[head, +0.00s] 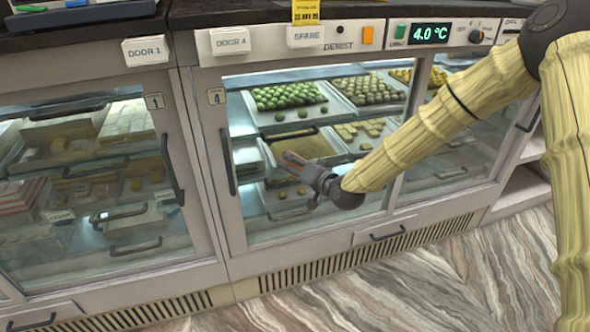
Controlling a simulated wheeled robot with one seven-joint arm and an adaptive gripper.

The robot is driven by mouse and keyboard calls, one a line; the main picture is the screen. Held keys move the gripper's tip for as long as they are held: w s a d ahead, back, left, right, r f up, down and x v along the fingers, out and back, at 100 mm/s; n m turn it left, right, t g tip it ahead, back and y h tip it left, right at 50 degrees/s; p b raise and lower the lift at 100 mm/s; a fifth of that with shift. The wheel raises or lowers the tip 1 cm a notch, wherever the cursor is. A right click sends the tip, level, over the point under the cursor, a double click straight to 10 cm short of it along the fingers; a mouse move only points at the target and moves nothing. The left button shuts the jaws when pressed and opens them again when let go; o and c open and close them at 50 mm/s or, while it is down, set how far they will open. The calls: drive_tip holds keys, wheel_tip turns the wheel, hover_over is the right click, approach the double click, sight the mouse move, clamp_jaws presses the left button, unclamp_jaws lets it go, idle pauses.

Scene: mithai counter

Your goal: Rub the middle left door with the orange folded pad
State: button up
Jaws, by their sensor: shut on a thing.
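My gripper (303,171) is in front of the glass of the door marked 4 (216,125), which I take as the middle left door. It is shut on a dull orange pad (292,159), partly hidden by the fingers. The pad is at about mid-height of the pane, left of its middle. I cannot tell whether it touches the glass. The door looks shut, with a dark upright handle (228,160) on its left frame.
Door 1 (155,101) is to the left, with its own handle (172,170). Trays of green sweets (288,96) lie behind the glass. A control panel (430,33) runs above the doors, below a dark countertop (210,10). The marbled floor (420,280) in front is clear.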

drive_tip(key=shift+w+a, duration=0.25)
drive_tip(key=shift+w, duration=0.6)
idle(0.4)
drive_tip(key=shift+w+d, duration=0.25)
drive_tip(key=shift+d, duration=0.7)
drive_tip(key=shift+w+d, duration=0.25)
drive_tip(key=shift+d, duration=0.7)
drive_tip(key=shift+w, duration=0.15)
drive_tip(key=shift+a, duration=0.1)
drive_tip(key=shift+s+a+r, duration=0.1)
drive_tip(key=shift+s+a, duration=0.2)
drive_tip(key=shift+a, duration=0.65)
drive_tip(key=shift+s+a+r, duration=0.1)
drive_tip(key=shift+s+a, duration=0.15)
drive_tip(key=shift+a, duration=0.7)
drive_tip(key=s+d+p, duration=0.1)
drive_tip(key=s+d, duration=0.1)
drive_tip(key=s, duration=0.3)
drive_tip(key=shift+s+f, duration=0.15)
drive_tip(key=shift+s, duration=0.2)
